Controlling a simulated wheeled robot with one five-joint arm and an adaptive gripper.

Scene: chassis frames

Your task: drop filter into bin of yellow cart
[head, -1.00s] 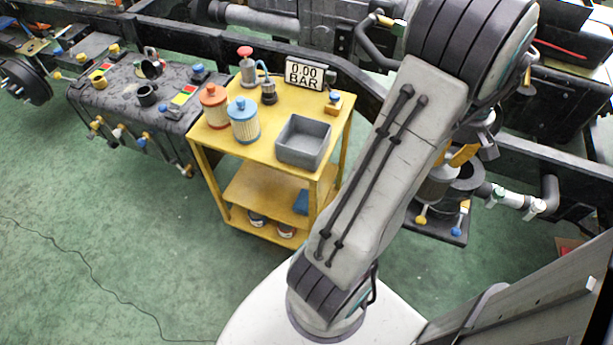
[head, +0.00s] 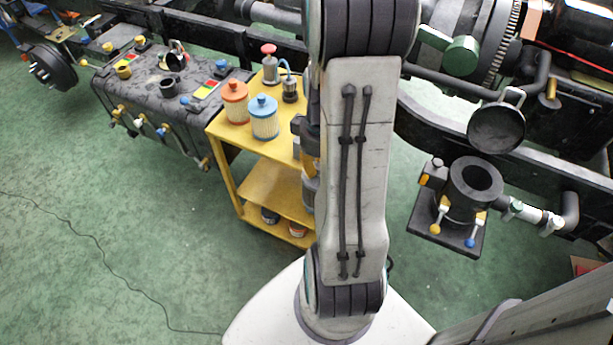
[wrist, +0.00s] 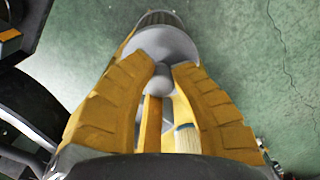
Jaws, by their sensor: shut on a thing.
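My gripper (wrist: 160,88) has its yellow fingers shut on a grey filter (wrist: 160,42) with a rounded knob and a wide cap. In the head view my gripper (head: 308,155) is half hidden behind my arm, with the filter (head: 309,192) hanging below it. They appear in front of the right side of the yellow cart (head: 228,133). The grey bin on the cart is hidden behind my arm now. Whether the filter is above the bin, I cannot tell.
An orange-capped filter (head: 235,105) and a blue-capped filter (head: 264,122) stand on the cart top, near a red-knobbed pump (head: 270,70). An open black housing (head: 468,200) is at the right, with its round lid (head: 496,130) raised.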

